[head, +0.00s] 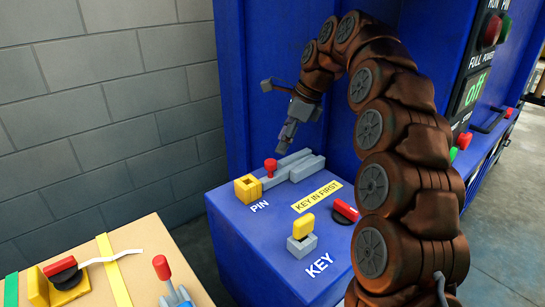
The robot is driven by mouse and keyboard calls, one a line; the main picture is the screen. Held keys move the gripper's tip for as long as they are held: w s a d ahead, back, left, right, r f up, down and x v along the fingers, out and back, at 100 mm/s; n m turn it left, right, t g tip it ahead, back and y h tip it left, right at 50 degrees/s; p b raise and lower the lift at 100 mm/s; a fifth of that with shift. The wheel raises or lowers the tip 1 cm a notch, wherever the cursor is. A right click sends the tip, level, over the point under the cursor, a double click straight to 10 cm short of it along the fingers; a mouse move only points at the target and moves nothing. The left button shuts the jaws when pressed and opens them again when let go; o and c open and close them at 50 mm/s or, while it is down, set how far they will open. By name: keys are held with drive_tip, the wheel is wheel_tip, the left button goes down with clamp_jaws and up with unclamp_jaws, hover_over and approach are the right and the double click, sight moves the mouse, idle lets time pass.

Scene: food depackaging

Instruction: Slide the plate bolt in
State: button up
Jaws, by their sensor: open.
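My gripper (281,116) is grey and open, and hangs empty in the air above the blue box. Below it, a bolt with a red knob (270,164) sits at a grey slotted rail (303,166) on the box top. A yellow block (248,188) with a square opening stands at the rail's near left end, by the word PIN. The gripper is apart from the knob. How far the bolt reaches into the yellow block is too small to tell. Which part the task calls the plate bolt is not marked.
On the blue box (285,262), a yellow key block sits on a grey base (301,246), beside a red handle (345,210). A tan box (140,245) at lower left bears a red-black handle (62,268) and a red-knobbed lever (162,267). A blue cabinet (262,60) rises behind.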

sight(272, 161)
drive_tip(key=x, duration=0.3)
drive_tip(key=shift+s+a+f+p, duration=0.15)
drive_tip(key=shift+a+f+p, duration=0.1)
drive_tip(key=shift+a+p, duration=0.15)
drive_tip(key=shift+x, duration=1.6)
clamp_jaws()
